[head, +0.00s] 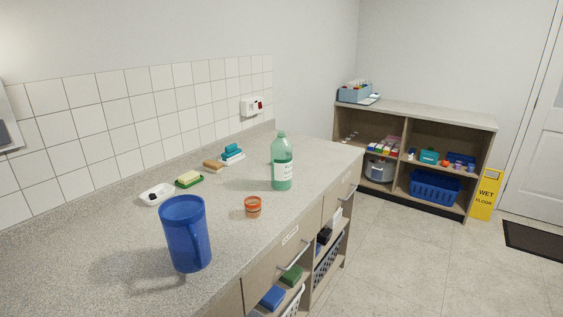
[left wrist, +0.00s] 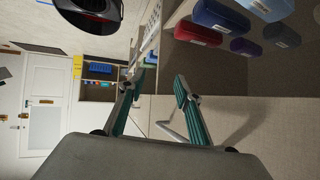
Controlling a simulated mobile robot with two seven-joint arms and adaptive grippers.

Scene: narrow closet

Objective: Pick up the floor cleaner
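A green translucent bottle (head: 282,163) with a green cap and a white label stands upright on the grey counter (head: 316,160) in the head view. It may be the floor cleaner, but its label is too small to read. My left gripper (left wrist: 158,88) shows only in the left wrist view. Its two fingers are spread apart with nothing between them, in front of an open cabinet space. Rolled or rounded containers in red (left wrist: 198,34), blue (left wrist: 222,17) and purple lie close beyond the fingers. My right gripper is not in view.
A white dish (head: 157,195), sponge (head: 189,179) and brushes (head: 232,153) lie along the wall. Drawers with handles are below. A shelf unit (head: 414,112) and wet-floor sign (head: 486,194) stand beyond open floor.

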